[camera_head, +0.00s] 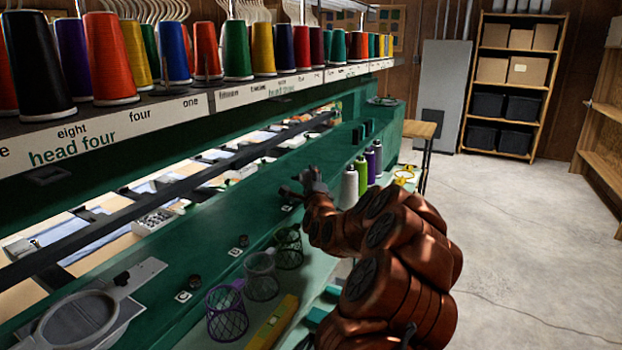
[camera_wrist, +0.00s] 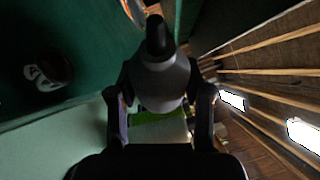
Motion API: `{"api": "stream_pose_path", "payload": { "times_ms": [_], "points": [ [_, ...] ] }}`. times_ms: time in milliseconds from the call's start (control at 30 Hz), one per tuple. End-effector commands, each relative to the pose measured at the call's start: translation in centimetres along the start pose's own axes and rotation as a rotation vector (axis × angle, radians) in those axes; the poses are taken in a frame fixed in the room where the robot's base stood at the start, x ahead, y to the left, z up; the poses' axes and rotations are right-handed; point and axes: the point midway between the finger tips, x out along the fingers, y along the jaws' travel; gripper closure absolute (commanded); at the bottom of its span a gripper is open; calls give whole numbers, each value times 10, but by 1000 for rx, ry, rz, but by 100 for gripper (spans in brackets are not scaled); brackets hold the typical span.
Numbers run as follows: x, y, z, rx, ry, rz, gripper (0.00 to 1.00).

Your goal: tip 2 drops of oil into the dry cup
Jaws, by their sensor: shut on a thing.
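My gripper (camera_head: 300,186) is over the green machine rail, at the far end of its row of small cups. It also shows in the wrist view (camera_wrist: 160,100), shut on a grey oil bottle (camera_wrist: 163,78) with a black tip. In the head view a dark tip (camera_head: 287,191) points left, toward the rail. A dark round cup (camera_wrist: 52,70) with a white tag lies left of the bottle in the wrist view, apart from it. Two dark cups (camera_head: 195,282) (camera_head: 243,240) with white tags sit nearer along the rail. I cannot tell which cup is dry.
Purple (camera_head: 225,312), grey (camera_head: 262,276) and dark green (camera_head: 289,248) mesh baskets stand below the rail, beside a yellow level (camera_head: 272,325). A spool shelf (camera_head: 170,98) hangs above. Floor on the right is clear.

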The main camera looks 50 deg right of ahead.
Motion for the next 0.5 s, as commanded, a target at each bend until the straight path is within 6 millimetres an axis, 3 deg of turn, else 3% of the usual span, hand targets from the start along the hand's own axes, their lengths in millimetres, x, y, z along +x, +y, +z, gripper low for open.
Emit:
{"api": "stream_pose_path", "payload": {
  "times_ms": [500],
  "points": [
    [-2,-1,-3,70,19,26,87]
  ]
}}
